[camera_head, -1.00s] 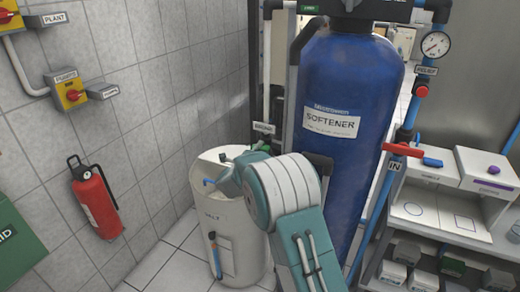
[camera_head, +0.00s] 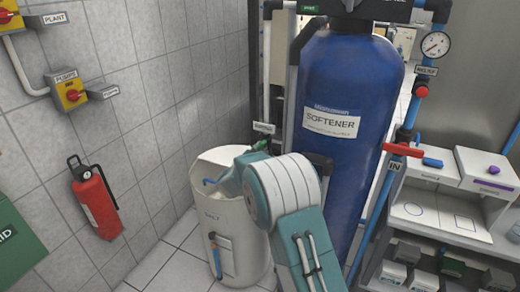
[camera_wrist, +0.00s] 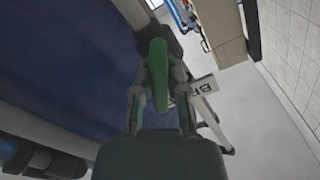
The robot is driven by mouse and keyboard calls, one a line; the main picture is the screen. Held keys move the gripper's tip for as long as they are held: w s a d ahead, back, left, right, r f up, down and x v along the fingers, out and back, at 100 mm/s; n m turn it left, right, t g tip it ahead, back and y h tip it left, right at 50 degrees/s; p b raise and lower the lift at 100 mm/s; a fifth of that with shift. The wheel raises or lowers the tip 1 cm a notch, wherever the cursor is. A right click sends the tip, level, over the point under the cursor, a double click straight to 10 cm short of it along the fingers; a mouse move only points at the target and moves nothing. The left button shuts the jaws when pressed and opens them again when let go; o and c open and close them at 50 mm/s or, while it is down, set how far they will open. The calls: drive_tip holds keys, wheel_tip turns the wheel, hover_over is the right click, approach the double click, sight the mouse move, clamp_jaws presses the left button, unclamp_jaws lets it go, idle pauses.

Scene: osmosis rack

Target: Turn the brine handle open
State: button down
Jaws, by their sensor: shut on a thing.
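The green brine handle (camera_wrist: 157,76) sits between the two fingers of my gripper (camera_wrist: 157,80) in the wrist view. The fingers are shut on it, one on each side. Part of a label reading "BR" (camera_wrist: 203,90) shows just right of the handle. In the head view the green handle (camera_head: 261,145) shows as a small piece above my arm, below the brine label (camera_head: 263,128). There my gripper is hidden behind my arm.
The blue softener tank (camera_head: 345,90) stands right beside the handle. A white salt tank (camera_head: 222,215) stands on the floor left of my arm. A red inlet handle (camera_head: 403,150) and shelves are at the right. A fire extinguisher (camera_head: 95,197) hangs on the left wall.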

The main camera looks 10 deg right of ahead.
drive_tip(key=n, duration=0.5)
drive_tip(key=shift+a+f+n, duration=0.1)
drive_tip(key=shift+f+n, duration=0.25)
drive_tip(key=shift+n, duration=0.05)
drive_tip(key=shift+r, duration=0.1)
idle(0.3)
drive_tip(key=c, duration=0.7)
unclamp_jaws()
drive_tip(key=shift+o, duration=0.2)
drive_tip(key=shift+a+r, duration=0.1)
drive_tip(key=shift+s+a, duration=0.25)
drive_tip(key=shift+s, duration=0.25)
drive_tip(key=v, duration=1.1)
